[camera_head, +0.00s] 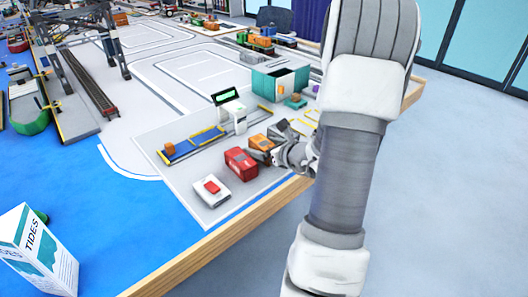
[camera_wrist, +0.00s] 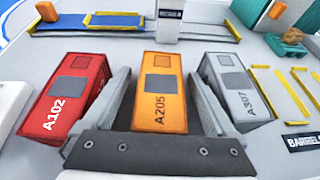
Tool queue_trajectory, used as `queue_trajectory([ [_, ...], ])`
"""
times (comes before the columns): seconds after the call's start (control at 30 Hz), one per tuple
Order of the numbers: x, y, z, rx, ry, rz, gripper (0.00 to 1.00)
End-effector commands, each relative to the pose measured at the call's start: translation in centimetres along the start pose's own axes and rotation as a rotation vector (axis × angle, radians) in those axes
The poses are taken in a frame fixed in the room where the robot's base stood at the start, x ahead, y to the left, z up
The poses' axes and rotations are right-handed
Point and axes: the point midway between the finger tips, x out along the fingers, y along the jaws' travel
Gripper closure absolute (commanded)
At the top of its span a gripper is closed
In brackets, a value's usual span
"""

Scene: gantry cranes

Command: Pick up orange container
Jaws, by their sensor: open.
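The orange container marked A205 (camera_wrist: 160,95) stands in the middle of the wrist view, between a red container A102 (camera_wrist: 68,95) and a grey container A307 (camera_wrist: 235,88). My gripper (camera_wrist: 159,76) is open, with one finger on each side of the orange container. I cannot tell whether the fingers touch it. In the head view the orange container (camera_head: 261,142) is on the grey board near the table's front edge, and my gripper (camera_head: 281,155) is at its right, partly hiding it.
The red container (camera_head: 240,162) stands close at the left, with a white pad with a red button (camera_head: 211,191) nearer the edge. A white stand with a green screen (camera_head: 230,108) and a teal bin (camera_head: 280,82) are behind. A TIDES carton (camera_head: 38,250) is at the lower left.

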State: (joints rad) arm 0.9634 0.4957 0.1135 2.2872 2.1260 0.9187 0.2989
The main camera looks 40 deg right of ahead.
Motion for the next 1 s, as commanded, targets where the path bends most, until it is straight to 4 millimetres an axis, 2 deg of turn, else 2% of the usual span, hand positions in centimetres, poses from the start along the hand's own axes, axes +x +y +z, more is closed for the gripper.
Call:
queue_trajectory([
  [0.17,-0.04,-0.02,0.04,0.000,0.000,0.000,0.11],
  [0.67,-0.07,-0.03,0.03,0.000,0.000,-0.001,1.00],
  [1.0,-0.22,-0.05,0.44,-0.002,-0.001,-0.001,1.00],
])
